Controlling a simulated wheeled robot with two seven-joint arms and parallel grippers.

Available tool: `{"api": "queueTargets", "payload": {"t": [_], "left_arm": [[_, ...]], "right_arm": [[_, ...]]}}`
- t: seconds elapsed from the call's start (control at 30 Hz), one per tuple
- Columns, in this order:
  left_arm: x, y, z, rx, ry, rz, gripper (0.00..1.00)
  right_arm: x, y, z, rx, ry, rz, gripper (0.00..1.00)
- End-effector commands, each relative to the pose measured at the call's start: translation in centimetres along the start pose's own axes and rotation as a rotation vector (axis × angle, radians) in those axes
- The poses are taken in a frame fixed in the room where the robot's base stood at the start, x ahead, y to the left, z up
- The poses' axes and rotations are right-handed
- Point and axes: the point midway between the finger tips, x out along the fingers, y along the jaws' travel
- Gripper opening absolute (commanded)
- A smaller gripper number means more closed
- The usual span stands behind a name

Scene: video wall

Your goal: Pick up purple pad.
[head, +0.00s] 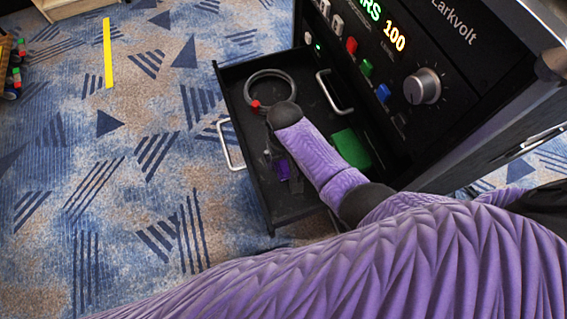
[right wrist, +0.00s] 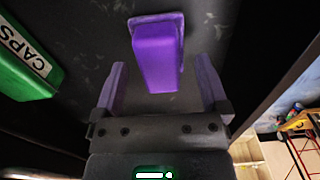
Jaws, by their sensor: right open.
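The purple pad (right wrist: 156,58) shows in the right wrist view as a bright purple block with a wider flange at its far end. It lies in the open black drawer, and a small part of it shows in the head view (head: 282,170) beside my arm. My right gripper (right wrist: 160,66) is open, with one finger on each side of the pad and visible gaps to both. In the head view my purple-sleeved right arm reaches over the drawer and hides most of the gripper. My left gripper is not in view.
The drawer (head: 262,212) also holds a grey ring with a red piece (head: 270,88) and a green box labelled CAPS (right wrist: 27,62). The black cabinet panel (head: 440,50) with knobs and buttons rises right behind it.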

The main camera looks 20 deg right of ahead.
Motion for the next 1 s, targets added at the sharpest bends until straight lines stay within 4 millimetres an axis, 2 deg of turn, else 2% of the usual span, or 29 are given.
{"api": "queueTargets", "payload": {"t": [0.03, 0.07, 0.27, 0.7, 0.9, 1.0], "left_arm": [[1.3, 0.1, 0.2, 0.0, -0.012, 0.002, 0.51], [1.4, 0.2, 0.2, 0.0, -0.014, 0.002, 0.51], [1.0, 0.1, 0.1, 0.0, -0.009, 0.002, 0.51], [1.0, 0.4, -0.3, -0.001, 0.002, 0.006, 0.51], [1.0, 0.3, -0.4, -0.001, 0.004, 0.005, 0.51], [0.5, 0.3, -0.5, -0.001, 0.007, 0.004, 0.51]], "right_arm": [[1.8, 0.0, 0.2, 0.0, -0.007, 0.0, 0.94], [1.9, 0.0, 0.2, -0.001, -0.006, 0.0, 0.94], [1.4, 0.0, 0.1, -0.001, -0.001, 0.001, 0.92], [1.4, 0.0, 0.1, -0.001, -0.001, 0.001, 0.0], [1.4, 0.0, 0.1, -0.001, 0.0, 0.001, 0.0], [0.7, 0.0, 0.0, -0.001, 0.002, 0.0, 0.0]]}}
